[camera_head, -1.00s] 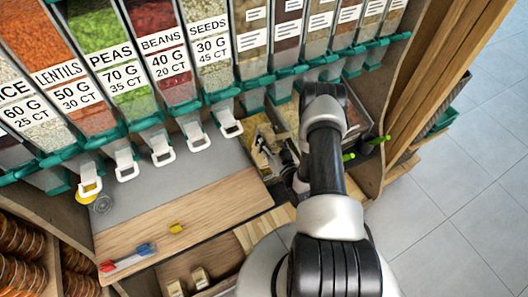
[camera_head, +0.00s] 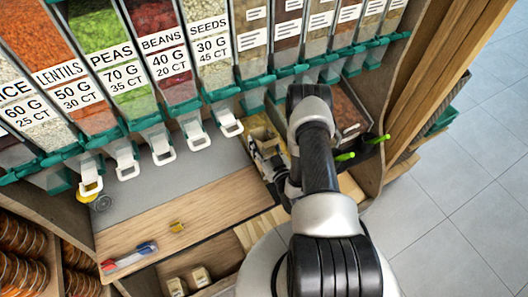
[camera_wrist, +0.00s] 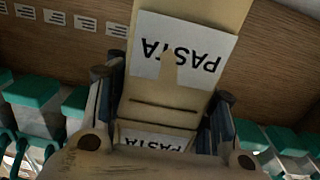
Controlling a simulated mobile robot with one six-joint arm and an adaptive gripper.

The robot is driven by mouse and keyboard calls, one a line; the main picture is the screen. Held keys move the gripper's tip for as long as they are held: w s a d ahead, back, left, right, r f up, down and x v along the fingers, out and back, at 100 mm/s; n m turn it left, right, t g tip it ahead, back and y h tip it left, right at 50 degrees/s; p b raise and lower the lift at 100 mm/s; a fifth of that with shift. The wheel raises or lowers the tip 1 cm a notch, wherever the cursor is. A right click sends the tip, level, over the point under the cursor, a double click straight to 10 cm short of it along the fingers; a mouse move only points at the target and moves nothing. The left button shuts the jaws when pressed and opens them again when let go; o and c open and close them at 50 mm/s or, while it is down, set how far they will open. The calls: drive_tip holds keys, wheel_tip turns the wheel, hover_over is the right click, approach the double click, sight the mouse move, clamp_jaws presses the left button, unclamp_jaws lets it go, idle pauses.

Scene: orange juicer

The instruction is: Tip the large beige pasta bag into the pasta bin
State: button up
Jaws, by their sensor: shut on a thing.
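A beige bag (camera_wrist: 195,12) with a white PASTA label, upside down in the wrist view, fills the middle between my fingers. My gripper (camera_wrist: 163,102) is shut on it, one finger along each side. A second, smaller PASTA label (camera_wrist: 155,141) shows below; I cannot tell whether it belongs to the bag or to a bin. In the head view my gripper (camera_head: 268,163) is over the bin area at the shelf's right, partly hidden by my arm. The bag's upper part (camera_head: 258,122) seems to show there. I cannot make out the pasta bin clearly.
Dispensers (camera_head: 110,70) with teal fittings and white chutes line the back. A bin with reddish contents (camera_head: 345,115) lies right of my arm, near bright green handles (camera_head: 345,157). A wooden board (camera_head: 195,210) lies front left, with a blue-and-red item (camera_head: 130,256) and a small yellow one.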

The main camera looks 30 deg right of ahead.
sight(271, 154)
drive_tip(key=s+p, duration=0.2)
drive_tip(key=p, duration=0.1)
drive_tip(key=s+p, duration=0.2)
drive_tip(key=shift+s+a+r+p, duration=0.1)
drive_tip(key=shift+s+r+p, duration=0.1)
drive_tip(key=shift+p, duration=0.2)
drive_tip(key=shift+s+p, duration=1.05)
drive_tip(key=shift+p, duration=0.1)
drive_tip(key=shift+s+f, duration=0.15)
drive_tip(key=shift+s, duration=0.1)
